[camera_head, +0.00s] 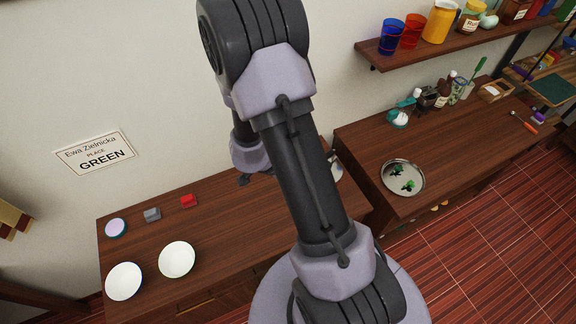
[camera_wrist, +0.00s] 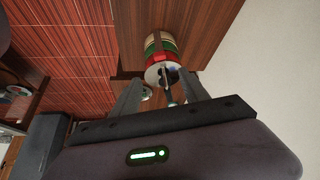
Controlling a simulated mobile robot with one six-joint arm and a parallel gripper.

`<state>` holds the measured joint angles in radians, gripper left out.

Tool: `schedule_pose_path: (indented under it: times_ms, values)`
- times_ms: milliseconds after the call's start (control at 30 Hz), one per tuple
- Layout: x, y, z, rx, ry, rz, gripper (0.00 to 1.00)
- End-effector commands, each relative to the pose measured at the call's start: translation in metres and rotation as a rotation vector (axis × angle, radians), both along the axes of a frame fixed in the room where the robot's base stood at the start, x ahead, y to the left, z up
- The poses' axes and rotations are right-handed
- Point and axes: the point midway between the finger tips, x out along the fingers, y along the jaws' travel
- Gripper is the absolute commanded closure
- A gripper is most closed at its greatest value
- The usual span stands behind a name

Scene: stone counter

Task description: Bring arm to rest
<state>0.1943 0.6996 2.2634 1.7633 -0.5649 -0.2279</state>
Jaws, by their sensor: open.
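My gripper (camera_wrist: 160,78) is open in the wrist view, its two fingers apart. I see nothing clamped between them. Beyond the fingertips is a round striped object (camera_wrist: 160,46) with cream, green and red bands and a pale end, at a wooden surface. I cannot tell its distance from the fingers. In the head view my arm rises through the middle and bends over. Its wrist hangs above the left wooden counter, partly behind the arm, and the fingers are mostly hidden there.
The left counter (camera_head: 245,220) holds two white bowls (camera_head: 124,281) (camera_head: 177,259), a lilac-topped dish (camera_head: 116,227), a grey block (camera_head: 152,215) and a red block (camera_head: 188,201). A metal plate (camera_head: 386,188) with green pieces sits right. A shelf (camera_head: 385,60) with cups overhangs.

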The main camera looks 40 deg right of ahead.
Motion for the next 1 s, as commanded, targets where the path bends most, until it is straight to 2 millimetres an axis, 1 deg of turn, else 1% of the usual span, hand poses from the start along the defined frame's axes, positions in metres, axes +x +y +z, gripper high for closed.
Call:
schedule_pose_path:
  times_ms: [33,133,567,633,667,733,767,800,833,867,900,933,967,1000]
  values:
    - [0.0,0.003,0.008,0.0,0.0,0.0,0.47]
    - [-0.001,0.007,0.013,0.0,0.0,0.0,0.47]
    - [0.0,0.008,0.012,0.001,-0.002,0.001,0.47]
    - [0.011,0.013,0.011,0.017,-0.04,0.026,0.47]
    - [0.022,0.019,0.011,0.035,-0.076,0.053,0.47]
    - [0.057,0.044,0.017,0.1,-0.207,0.166,0.47]
    - [0.073,0.062,0.023,0.141,-0.274,0.236,0.47]
    - [0.088,0.089,0.034,0.197,-0.358,0.345,0.47]
    - [0.093,0.112,0.043,0.239,-0.408,0.432,0.47]
    - [0.092,0.135,0.052,0.278,-0.447,0.521,0.47]
    - [0.083,0.164,0.062,0.323,-0.48,0.641,0.47]
    - [0.07,0.184,0.066,0.349,-0.492,0.73,0.47]
    - [0.053,0.201,0.068,0.369,-0.489,0.815,0.47]
    - [0.026,0.219,0.067,0.384,-0.473,0.916,0.47]
